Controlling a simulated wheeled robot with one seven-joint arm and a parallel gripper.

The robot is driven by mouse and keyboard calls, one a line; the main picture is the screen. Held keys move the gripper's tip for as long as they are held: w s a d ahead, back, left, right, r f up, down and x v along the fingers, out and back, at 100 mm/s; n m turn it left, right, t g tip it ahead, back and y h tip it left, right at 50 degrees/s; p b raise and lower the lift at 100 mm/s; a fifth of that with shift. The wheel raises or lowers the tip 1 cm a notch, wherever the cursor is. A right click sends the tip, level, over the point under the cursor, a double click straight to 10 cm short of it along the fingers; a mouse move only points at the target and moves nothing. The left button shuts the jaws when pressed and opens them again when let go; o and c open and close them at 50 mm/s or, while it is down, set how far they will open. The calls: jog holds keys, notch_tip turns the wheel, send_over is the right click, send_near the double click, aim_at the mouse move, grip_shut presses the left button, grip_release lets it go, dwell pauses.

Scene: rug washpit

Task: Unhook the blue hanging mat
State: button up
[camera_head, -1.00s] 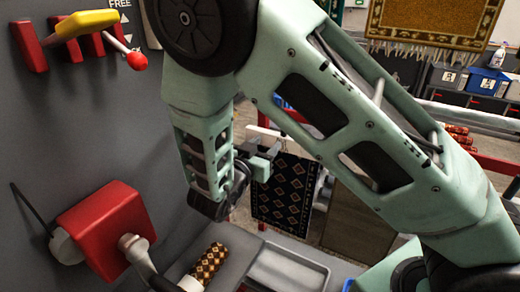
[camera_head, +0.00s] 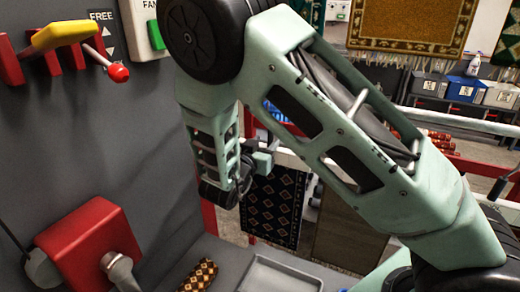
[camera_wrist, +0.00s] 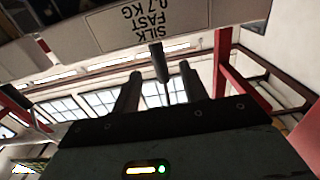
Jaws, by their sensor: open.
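A dark mat with a diamond pattern and a brown border (camera_head: 272,205) hangs in the middle of the head view; it looks near black, and I cannot confirm that it is blue. A pale bar (camera_head: 290,157) runs along its top. My gripper (camera_head: 263,158) is at the mat's upper edge, seen partly from behind my arm. In the wrist view, my open fingers (camera_wrist: 159,88) point up toward a pale bar labelled "SILK FAST 0.7 KG" (camera_wrist: 130,27). A dark peg (camera_wrist: 159,62) stands between the fingers; contact cannot be told.
A grey panel (camera_head: 100,150) fills the left, with a yellow-handled lever (camera_head: 65,35) and a red box (camera_head: 85,245). A grey tray (camera_head: 280,275) lies below the mat. A brown rug (camera_head: 410,22) hangs behind. Red posts stand near the gripper.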

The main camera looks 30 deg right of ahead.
aim_at(269, 138)
jog(key=shift+x, duration=2.4)
grip_shut()
jog(key=shift+r, duration=0.15)
jog(key=shift+r+p, duration=1.55)
jog(key=shift+r, duration=0.55)
